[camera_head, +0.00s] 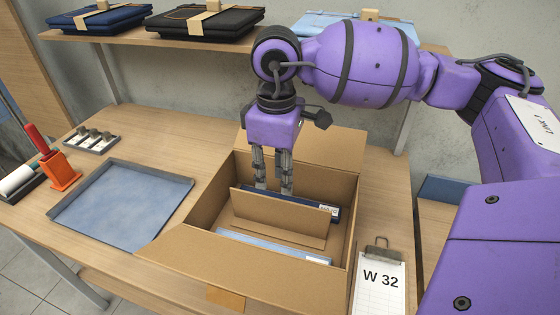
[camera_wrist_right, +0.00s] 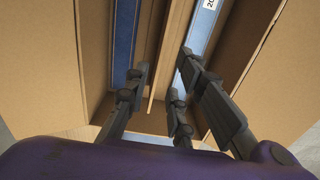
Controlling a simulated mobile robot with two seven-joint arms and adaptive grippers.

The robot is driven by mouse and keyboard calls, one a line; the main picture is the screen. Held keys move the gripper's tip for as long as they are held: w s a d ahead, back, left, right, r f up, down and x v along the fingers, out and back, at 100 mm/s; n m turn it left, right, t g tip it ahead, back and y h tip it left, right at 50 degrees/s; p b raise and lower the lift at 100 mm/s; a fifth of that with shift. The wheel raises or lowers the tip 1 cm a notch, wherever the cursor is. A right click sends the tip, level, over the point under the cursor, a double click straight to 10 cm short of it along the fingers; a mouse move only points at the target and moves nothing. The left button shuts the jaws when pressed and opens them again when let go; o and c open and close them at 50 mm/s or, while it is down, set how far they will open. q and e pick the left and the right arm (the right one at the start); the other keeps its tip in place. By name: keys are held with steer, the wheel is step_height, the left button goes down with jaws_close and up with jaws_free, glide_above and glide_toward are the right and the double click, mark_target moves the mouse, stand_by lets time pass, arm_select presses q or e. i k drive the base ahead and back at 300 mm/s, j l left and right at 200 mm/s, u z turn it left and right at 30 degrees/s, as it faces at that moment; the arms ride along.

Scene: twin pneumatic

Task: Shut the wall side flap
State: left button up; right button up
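An open cardboard box (camera_head: 350,235) stands on the table. Its wall side flap (camera_head: 336,150) is up at the back, not lying over the opening. My right gripper (camera_head: 273,190) points down into the box in front of that flap, with its fingers apart. A cardboard divider (camera_head: 280,224) stands in the box, with a dark blue folded item (camera_head: 318,209) behind it and a light blue one (camera_head: 270,245) in front. In the right wrist view the fingers (camera_wrist_right: 162,75) sit near the divider (camera_wrist_right: 166,50), apparently holding nothing; contact is unclear. My left gripper is out of view.
The near flap (camera_head: 225,268) spreads outward. A grey tray (camera_head: 120,205) lies left of the box, and a clipboard (camera_head: 380,285) marked W 32 at its right. A shelf (camera_head: 130,37) with folded garments runs above, along the wall. An orange holder (camera_head: 62,170) stands far left.

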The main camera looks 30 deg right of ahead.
mark_target(342, 148)
steer(key=k+l, duration=0.25)
steer(key=k, duration=0.25)
steer(key=k+l, duration=0.25)
steer(key=k, duration=0.2)
steer(key=k+l, duration=0.25)
steer(key=k, duration=0.25)
